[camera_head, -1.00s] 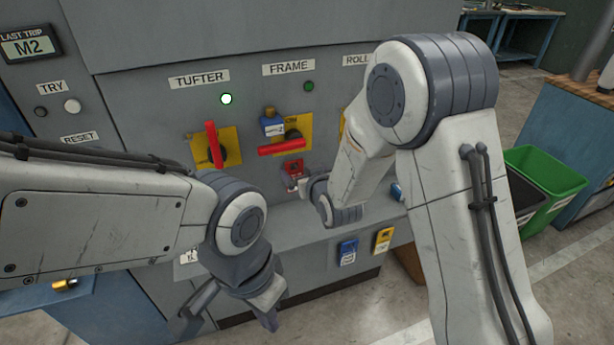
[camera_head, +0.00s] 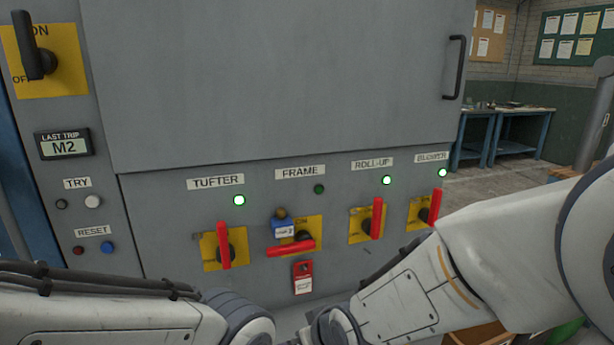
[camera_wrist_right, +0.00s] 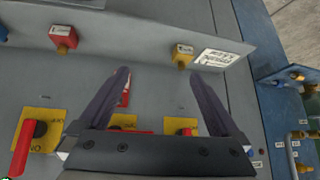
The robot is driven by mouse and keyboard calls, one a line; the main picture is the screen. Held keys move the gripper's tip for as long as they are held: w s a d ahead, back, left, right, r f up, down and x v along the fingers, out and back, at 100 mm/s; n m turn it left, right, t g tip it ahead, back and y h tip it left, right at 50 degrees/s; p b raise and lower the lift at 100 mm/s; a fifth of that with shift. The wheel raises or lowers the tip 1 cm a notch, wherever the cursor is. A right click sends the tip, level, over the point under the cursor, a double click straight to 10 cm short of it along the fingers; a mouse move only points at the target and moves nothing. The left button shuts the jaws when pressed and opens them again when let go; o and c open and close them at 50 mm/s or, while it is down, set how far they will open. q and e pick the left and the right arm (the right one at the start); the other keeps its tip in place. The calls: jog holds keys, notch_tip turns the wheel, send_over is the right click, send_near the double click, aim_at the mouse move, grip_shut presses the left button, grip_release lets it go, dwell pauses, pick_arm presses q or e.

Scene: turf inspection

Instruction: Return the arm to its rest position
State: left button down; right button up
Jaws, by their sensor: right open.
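My right arm (camera_head: 430,290) reaches in from the right edge, below the switch row in the head view. The right gripper's jaws cannot be made out there. In the right wrist view the right gripper (camera_wrist_right: 158,82) is open, its two dark fingers spread with nothing between them. Grey panel and switches lie behind the fingers. My left arm (camera_head: 110,315) shows along the bottom left of the head view. Its gripper is out of the frame.
The grey cabinet (camera_head: 290,85) fills the middle. The FRAME switch (camera_head: 292,247) has a horizontal red handle, a blue padlock (camera_head: 282,227) and a red tag (camera_head: 303,278); its lamp is dark. The other three handles are upright, lamps lit. Blue workbenches (camera_head: 520,135) stand behind, right.

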jog(key=s+d+r+n+g+h, duration=0.1)
jog(key=s+d+g, duration=0.15)
jog(key=s, duration=0.75)
jog(key=s+d+r+n+g+h, duration=0.15)
jog(key=s+g, duration=0.25)
jog(key=s, duration=0.5)
notch_tip(320, 180, up, 12)
jog(key=p, duration=1.2)
jog(key=shift+d+r+p, duration=0.25)
jog(key=shift+d+p, duration=0.15)
jog(key=shift+w+m, duration=0.1)
jog(key=shift+m, duration=0.15)
